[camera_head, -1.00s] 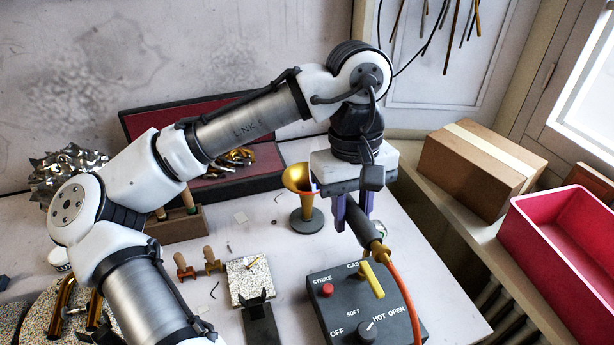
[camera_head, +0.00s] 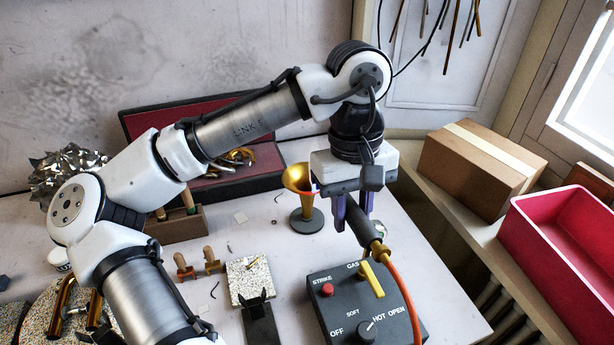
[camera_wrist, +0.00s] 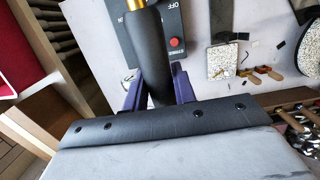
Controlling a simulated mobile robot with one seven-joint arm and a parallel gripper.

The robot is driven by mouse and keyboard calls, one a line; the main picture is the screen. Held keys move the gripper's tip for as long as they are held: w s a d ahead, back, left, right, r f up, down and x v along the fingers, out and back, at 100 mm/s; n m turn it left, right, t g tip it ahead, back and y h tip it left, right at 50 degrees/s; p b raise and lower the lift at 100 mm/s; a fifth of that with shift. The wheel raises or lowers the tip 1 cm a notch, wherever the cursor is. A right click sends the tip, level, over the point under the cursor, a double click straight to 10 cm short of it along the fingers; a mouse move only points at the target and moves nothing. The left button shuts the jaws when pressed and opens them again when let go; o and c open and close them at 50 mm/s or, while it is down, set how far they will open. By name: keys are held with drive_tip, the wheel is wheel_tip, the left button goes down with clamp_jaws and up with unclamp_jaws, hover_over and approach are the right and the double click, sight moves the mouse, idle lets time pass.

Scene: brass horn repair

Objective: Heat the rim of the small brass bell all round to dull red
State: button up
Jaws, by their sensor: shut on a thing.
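The small brass bell (camera_head: 297,180) stands mouth up on a round grey stand (camera_head: 306,221) at the middle of the bench. The part of its rim that shows looks golden, with an orange-red tint at the right edge beside my gripper. My gripper (camera_head: 354,212) is just right of the bell, its purple fingers shut on the dark handle of a torch (camera_head: 366,232). An orange hose (camera_head: 402,290) runs from the torch's lower end. The handle also shows between the fingers in the wrist view (camera_wrist: 153,60). The torch's nozzle and any flame are hidden behind my gripper.
A control box (camera_head: 340,300) with a red strike button and a yellow gas lever stands in front of the torch. An open red-lined case (camera_head: 285,178) lies behind the bell. A cardboard box (camera_head: 470,165) and a red bin (camera_head: 560,235) are at the right.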

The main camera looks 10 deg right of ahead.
idle(0.4)
drive_tip(key=w+d+p, duration=0.2)
drive_tip(key=w+d, duration=0.1)
drive_tip(key=shift+w+d, duration=0.1)
drive_tip(key=shift+d, duration=0.2)
idle(0.4)
drive_tip(key=shift+w, duration=0.1)
idle(1.5)
drive_tip(key=w+p, duration=0.1)
drive_tip(key=w, duration=0.1)
drive_tip(key=w+a, duration=0.1)
drive_tip(key=w, duration=0.1)
drive_tip(key=shift+w+p, duration=0.25)
drive_tip(key=shift+p, duration=0.1)
idle(1.6)
drive_tip(key=shift+w+a+p, duration=0.2)
drive_tip(key=shift+w+a, duration=0.05)
drive_tip(key=shift+a, duration=0.5)
drive_tip(key=shift+w+a+p, duration=0.2)
drive_tip(key=shift+w+a, duration=0.05)
drive_tip(key=shift+a, duration=0.5)
drive_tip(key=shift+w+a+p, duration=0.2)
drive_tip(key=shift+w+a, duration=0.05)
drive_tip(key=shift+a, duration=0.5)
